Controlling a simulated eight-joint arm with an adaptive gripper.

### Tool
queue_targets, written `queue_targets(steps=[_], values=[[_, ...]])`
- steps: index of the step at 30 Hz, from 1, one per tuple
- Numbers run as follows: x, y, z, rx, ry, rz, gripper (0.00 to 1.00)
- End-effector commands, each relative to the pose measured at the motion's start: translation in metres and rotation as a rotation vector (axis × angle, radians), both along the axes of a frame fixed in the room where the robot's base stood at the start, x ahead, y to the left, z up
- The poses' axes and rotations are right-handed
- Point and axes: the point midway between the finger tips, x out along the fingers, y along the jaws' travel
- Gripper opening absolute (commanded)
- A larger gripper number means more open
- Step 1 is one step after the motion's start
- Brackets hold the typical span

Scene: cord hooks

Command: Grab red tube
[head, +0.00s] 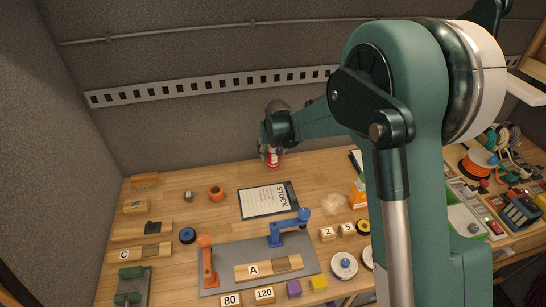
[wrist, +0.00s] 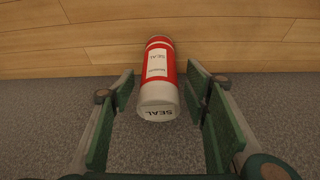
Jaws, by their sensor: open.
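The red tube (wrist: 157,62) has a white label and a pale cap marked SEAL. In the wrist view its cap end faces the camera, between the two green fingers of my gripper (wrist: 160,78). The fingers are open, with a visible gap on each side of the tube. In the head view the tube (head: 273,158) shows at the back of the wooden table near the wall, just below my gripper (head: 269,153), which partly hides it.
A grey mat (head: 222,253) with blue and orange clamps is nearer. The grey wall (head: 180,125) stands close behind. My arm hides part of the right side.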

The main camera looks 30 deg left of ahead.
Motion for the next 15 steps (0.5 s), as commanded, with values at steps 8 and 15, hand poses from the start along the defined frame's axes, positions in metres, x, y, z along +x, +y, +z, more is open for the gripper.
queue_targets(steps=[8, 15], values=[[0.0004, 0.0002, -0.0011, 0.0, 0.0, 0.0, 0.46], [0.0019, 0.0014, -0.0049, 0.0, 0.0, 0.0, 0.46]])
